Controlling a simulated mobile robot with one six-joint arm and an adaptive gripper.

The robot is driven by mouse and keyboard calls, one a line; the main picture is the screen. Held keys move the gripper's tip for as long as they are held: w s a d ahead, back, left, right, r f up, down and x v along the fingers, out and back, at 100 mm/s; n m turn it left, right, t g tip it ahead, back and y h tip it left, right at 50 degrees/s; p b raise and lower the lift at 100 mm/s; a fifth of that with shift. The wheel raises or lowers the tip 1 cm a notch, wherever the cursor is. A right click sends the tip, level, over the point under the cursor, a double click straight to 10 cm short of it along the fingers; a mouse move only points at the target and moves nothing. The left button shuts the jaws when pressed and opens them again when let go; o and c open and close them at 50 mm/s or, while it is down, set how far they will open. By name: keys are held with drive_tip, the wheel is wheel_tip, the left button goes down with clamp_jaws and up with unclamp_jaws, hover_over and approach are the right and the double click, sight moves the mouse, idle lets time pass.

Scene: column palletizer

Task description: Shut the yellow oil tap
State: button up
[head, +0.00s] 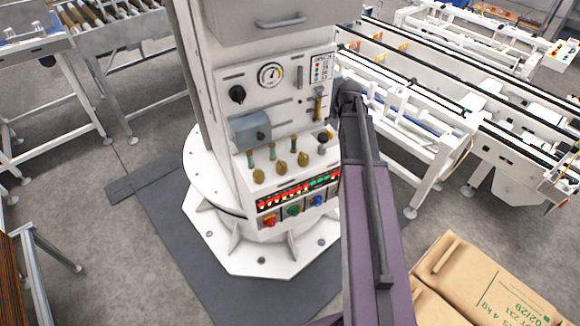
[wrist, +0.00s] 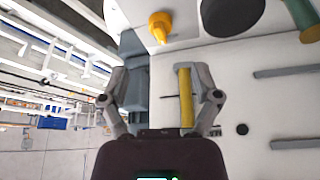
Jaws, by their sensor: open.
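The yellow oil tap (head: 318,105) is a slim yellow lever on the white front panel of the column, upright in the head view. In the wrist view the yellow lever (wrist: 186,98) shows close up, lying along the picture's vertical with a grey end piece. My gripper (wrist: 163,72) is open, with one finger on each side in the wrist view. The lever shows between the fingers, closer to the right one. I cannot tell whether a finger touches it. In the head view my arm hides most of the gripper, just right of the tap.
An orange-yellow fitting (wrist: 160,27) and a dark round knob (wrist: 233,16) sit near the tap. The panel also has a gauge (head: 270,75), a blue-grey box (head: 250,129) and several oil glasses. Conveyors (head: 430,110) stand to the right; cardboard boxes (head: 485,285) lie at lower right.

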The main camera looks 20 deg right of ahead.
drive_tip(key=p+v, duration=0.4)
drive_tip(key=v, duration=0.1)
drive_tip(key=s+a+f+m+g+b, duration=0.1)
drive_tip(key=s+a+f+g+b, duration=0.1)
drive_tip(key=s+a, duration=0.4)
drive_tip(key=s+a+f+m+g+y+b, duration=0.1)
drive_tip(key=s+a+f+b, duration=0.3)
drive_tip(key=a, duration=1.1)
drive_tip(key=shift+s+a+f+g, duration=0.4)
drive_tip(key=shift+s+f+g, duration=0.3)
drive_tip(key=shift+s, duration=1)
drive_tip(key=shift+r, duration=0.1)
drive_tip(key=shift+s, duration=0.1)
drive_tip(key=s+a+n, duration=0.1)
drive_tip(key=s, duration=0.1)
drive_tip(key=s+a+f+n+b, duration=0.1)
drive_tip(key=s+a+n, duration=0.1)
drive_tip(key=shift+a+h, duration=0.1)
drive_tip(key=shift+h, duration=0.2)
